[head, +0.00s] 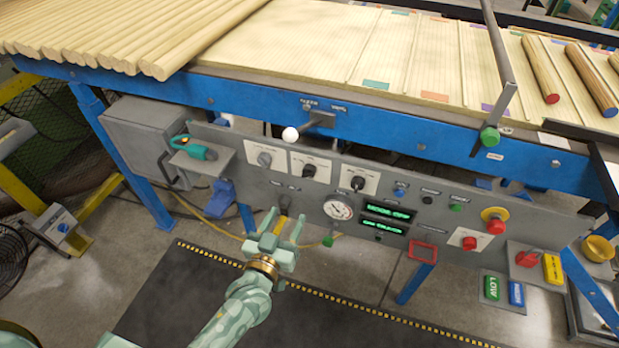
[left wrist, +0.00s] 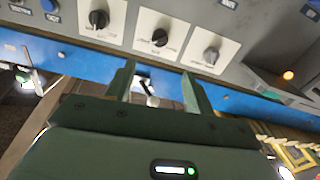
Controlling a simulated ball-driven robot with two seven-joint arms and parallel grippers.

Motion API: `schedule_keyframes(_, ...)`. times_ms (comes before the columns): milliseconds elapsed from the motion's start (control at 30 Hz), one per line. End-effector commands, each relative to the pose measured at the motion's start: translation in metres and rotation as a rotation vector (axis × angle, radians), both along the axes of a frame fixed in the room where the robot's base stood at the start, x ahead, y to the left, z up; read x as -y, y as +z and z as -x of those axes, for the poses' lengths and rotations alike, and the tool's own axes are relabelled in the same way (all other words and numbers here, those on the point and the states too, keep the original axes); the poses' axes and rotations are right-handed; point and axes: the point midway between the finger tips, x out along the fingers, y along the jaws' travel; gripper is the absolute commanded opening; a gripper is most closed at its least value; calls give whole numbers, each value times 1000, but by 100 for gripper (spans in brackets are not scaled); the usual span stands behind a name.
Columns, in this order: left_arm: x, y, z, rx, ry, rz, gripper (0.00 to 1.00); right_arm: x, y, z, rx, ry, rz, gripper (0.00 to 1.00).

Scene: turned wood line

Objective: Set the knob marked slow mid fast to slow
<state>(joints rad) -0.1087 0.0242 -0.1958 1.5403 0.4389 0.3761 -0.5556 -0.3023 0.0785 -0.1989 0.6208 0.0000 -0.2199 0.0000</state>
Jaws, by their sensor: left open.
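Three rotary knobs on white plates are on the grey control panel: a grey left knob (head: 264,159), a black middle knob (head: 310,170) and a black right knob (head: 357,184). The plate lettering is too small to read, so I cannot tell which is marked slow mid fast. In the left wrist view the order is reversed, with the grey knob (left wrist: 211,55) at right, and black knobs (left wrist: 160,37) and (left wrist: 99,18) further left. My left gripper (head: 286,215) is open and empty, below the knobs in the head view and apart from them. My right gripper is out of view.
A white-balled lever (head: 290,134) sticks out above the knobs. A gauge (head: 338,209), green displays (head: 388,211) and a red button (head: 495,226) are to the right. A teal tool (head: 194,149) sits on a ledge at left.

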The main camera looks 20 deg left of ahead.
Motion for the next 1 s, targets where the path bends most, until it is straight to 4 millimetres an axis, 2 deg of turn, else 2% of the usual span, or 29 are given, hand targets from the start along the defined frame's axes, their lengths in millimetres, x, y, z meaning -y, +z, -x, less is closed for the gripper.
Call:
schedule_keyframes(100, 1, -3, -30, 1, 0, 1, 54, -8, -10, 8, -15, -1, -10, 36)
schedule_keyframes(300, 3, -5, -82, -1, 0, 2, 54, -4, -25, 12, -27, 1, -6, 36)
schedule_keyframes(500, 5, -4, -119, -3, -2, 0, 54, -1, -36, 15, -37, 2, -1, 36)
schedule_keyframes(700, 5, -2, -135, -3, -2, -1, 54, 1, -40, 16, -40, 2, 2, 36)
schedule_keyframes(967, 5, -1, -137, -3, -2, -1, 54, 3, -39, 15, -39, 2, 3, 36)
schedule_keyframes(1000, 5, -1, -137, -3, -2, -1, 48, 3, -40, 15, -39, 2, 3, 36)
